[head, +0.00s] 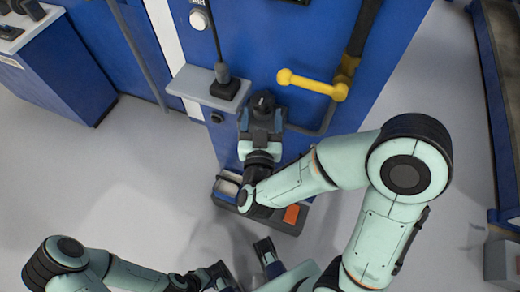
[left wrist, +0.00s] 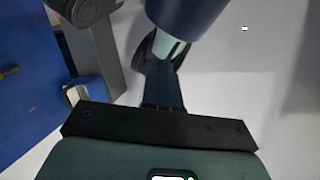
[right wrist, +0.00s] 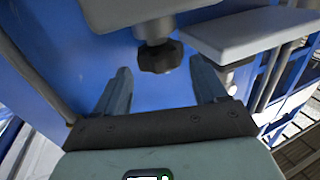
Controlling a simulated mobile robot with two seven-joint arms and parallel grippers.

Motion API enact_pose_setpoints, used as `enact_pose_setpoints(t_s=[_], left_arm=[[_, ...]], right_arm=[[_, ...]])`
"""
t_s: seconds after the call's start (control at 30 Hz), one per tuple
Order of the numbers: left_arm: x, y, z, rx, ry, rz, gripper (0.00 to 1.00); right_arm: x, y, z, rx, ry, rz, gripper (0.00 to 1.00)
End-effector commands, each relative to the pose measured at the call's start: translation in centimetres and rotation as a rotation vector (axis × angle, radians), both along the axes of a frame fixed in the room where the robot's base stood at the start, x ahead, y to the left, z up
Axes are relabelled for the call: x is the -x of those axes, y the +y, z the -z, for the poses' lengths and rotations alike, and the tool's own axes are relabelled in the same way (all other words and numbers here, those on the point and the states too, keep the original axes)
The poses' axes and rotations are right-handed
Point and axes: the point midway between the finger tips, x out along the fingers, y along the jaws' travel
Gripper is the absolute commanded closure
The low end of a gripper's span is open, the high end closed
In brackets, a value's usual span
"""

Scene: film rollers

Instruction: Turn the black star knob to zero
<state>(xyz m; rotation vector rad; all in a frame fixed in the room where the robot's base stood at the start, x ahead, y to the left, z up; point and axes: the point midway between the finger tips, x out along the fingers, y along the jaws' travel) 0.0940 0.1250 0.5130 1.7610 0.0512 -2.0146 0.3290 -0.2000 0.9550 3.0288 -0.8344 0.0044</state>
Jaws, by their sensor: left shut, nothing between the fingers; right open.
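The black star knob (right wrist: 158,57) hangs at the end of a short grey shaft in the right wrist view, in front of the blue panel. My right gripper (right wrist: 163,76) is open, one finger on either side of the knob's line. The knob lies just beyond and between the fingertips, with visible gaps, so it is not gripped. In the head view the right gripper (head: 262,118) is at the blue cabinet's face; a dark rounded shape lies there, not clear in detail. My left gripper (left wrist: 162,80) is shut and empty, over the floor. No zero mark is readable.
A grey shelf (head: 208,89) juts from the blue cabinet (head: 250,40) beside my right gripper. A yellow handle (head: 312,84) sticks out to its right. The floor at left is clear.

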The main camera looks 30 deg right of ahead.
Motion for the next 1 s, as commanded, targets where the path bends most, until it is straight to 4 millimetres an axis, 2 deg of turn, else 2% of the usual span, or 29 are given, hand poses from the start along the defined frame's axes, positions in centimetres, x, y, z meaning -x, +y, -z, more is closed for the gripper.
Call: enact_pose_setpoints(t_s=[0.03, 0.13, 0.37, 0.5, 0.73, 1.0], left_arm=[[-0.2, 0.0, 1.3, -0.001, -0.009, -0.002, 1.00], [-1.1, 0.2, 2.8, -0.009, -0.037, -0.010, 1.00], [-4.5, 1.4, 6.6, -0.046, -0.133, -0.045, 1.00], [-6.8, 2.5, 8.2, -0.077, -0.195, -0.069, 1.00], [-9.4, 3.8, 9.7, -0.110, -0.263, -0.097, 1.00], [-9.9, 4.1, 9.9, -0.117, -0.278, -0.102, 1.00]], right_arm=[[0.4, 0.3, 0.6, -0.004, -0.003, -0.003, 0.29], [1.2, 0.8, 0.5, -0.004, -0.006, -0.003, 0.29], [2.9, 1.8, 0.7, -0.005, -0.003, -0.004, 0.29], [4.6, 2.8, 0.5, -0.003, -0.003, -0.005, 0.29], [6.9, 4.1, 0.2, -0.001, -0.002, -0.004, 0.29], [7.5, 4.4, 0.1, -0.001, 0.001, -0.002, 0.29]])
